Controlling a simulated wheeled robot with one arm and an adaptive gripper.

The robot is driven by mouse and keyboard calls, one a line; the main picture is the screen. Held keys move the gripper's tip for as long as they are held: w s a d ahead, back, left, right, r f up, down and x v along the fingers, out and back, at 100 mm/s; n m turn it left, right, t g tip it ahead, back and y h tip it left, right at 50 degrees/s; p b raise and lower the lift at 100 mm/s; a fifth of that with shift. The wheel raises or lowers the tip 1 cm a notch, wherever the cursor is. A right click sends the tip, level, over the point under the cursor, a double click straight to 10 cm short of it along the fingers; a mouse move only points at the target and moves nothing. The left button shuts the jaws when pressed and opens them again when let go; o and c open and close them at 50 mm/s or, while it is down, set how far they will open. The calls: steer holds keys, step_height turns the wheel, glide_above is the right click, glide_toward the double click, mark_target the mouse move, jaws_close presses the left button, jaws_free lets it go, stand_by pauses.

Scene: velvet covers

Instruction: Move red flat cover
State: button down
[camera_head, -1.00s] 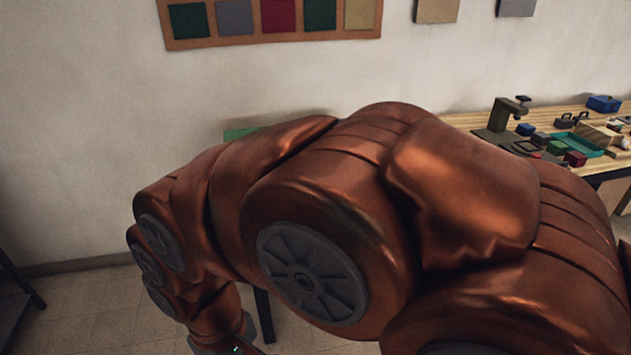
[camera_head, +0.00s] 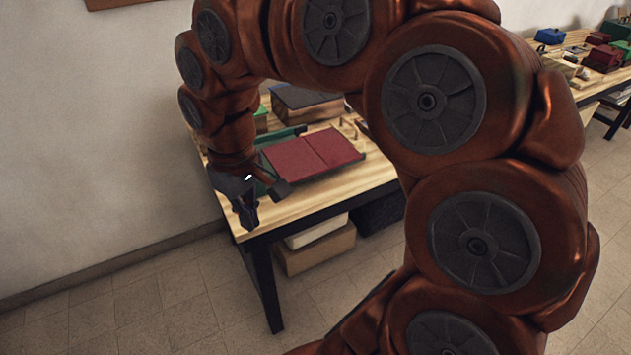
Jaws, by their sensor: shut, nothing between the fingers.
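The red flat cover (camera_head: 296,160) lies on a dark board near the left end of the wooden table. It shows as two red panels side by side with a seam between them. My gripper (camera_head: 262,200) is at the table's left front corner, to the left of the cover and apart from its panels. Its dark fingers point down and to the right, and they hold nothing. My arm arches across the middle and right of the view and hides much of the table.
A dark-topped box (camera_head: 303,103) stands behind the cover. A green bar (camera_head: 290,134) lies along the board's back edge. Boxes (camera_head: 317,250) sit under the table. More boxes stand on the table (camera_head: 350,178) stretch hidden by my arm and beyond, including a blue box (camera_head: 550,36).

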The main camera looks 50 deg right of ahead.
steer(key=w+d+f+m+t+b, duration=0.1)
steer(key=w+d+b, duration=0.1)
steer(key=w+d, duration=0.35)
steer(key=w+d+f+m+b, duration=0.1)
steer(key=w+d+b, duration=0.1)
steer(key=d, duration=0.7)
steer(key=s+d+f+m+b, duration=0.1)
steer(key=d+f+m+b, duration=0.2)
steer(key=d, duration=1)
steer(key=shift+w+d+f+p, duration=0.3)
steer(key=shift+w+f+p, duration=0.3)
steer(key=shift+f, duration=1.2)
steer(key=shift+w+d+f+p, duration=0.35)
steer(key=shift+w+f+p, duration=0.25)
steer(key=shift+f, duration=1.25)
steer(key=shift+w+d+f+p, duration=0.3)
steer(key=shift+w+f+p, duration=0.3)
steer(key=shift+f, duration=1.2)
steer(key=shift+w, duration=0.1)
